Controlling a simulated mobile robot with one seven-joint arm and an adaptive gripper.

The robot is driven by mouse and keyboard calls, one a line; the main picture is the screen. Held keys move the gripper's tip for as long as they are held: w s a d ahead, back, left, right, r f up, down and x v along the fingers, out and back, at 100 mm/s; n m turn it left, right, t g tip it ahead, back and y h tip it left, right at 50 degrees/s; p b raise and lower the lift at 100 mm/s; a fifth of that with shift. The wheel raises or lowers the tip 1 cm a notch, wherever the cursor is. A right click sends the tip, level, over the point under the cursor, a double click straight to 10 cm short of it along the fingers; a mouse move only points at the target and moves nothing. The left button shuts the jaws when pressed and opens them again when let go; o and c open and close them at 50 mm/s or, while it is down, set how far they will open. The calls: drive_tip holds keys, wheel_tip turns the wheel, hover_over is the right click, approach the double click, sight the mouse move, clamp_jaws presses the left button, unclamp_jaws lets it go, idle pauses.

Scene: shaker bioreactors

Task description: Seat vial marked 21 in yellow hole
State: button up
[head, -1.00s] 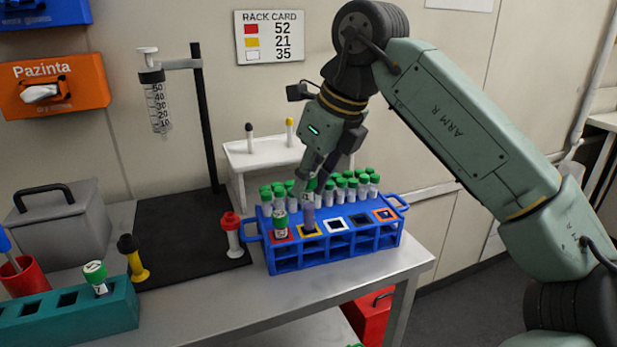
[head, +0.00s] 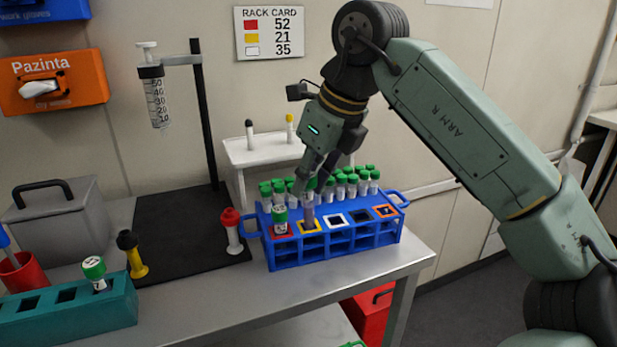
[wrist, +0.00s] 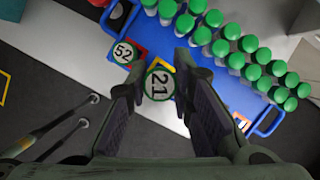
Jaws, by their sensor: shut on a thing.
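The vial marked 21 (wrist: 158,85) has a green-rimmed cap and stands between my gripper's fingers in the wrist view. My gripper (head: 308,185) is shut on it and points down over the blue rack (head: 335,254). In the head view the vial's body (head: 309,214) is upright, its lower end at the yellow-framed hole (head: 312,231). How deep it sits I cannot tell. The rack card (head: 269,33) pairs yellow with 21. The vial marked 52 (head: 280,220) stands in the red-framed hole just left; its number shows in the wrist view (wrist: 124,52).
Several green-capped vials (head: 352,184) stand close behind the front row. The white-framed hole (head: 335,220) and those right of it look empty. A red-topped piece (head: 232,230) stands left of the rack. A teal rack (head: 70,316) with one vial is at front left.

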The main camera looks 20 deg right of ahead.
sight(314, 195)
drive_tip(key=shift+f+b, duration=2.05)
drive_tip(key=shift+f, duration=0.75)
idle(2.2)
drive_tip(key=o, duration=0.9)
drive_tip(key=shift+o, duration=0.2)
drive_tip(key=shift+r, duration=0.1)
drive_tip(key=v, duration=1.2)
drive_tip(key=shift+d, duration=0.1)
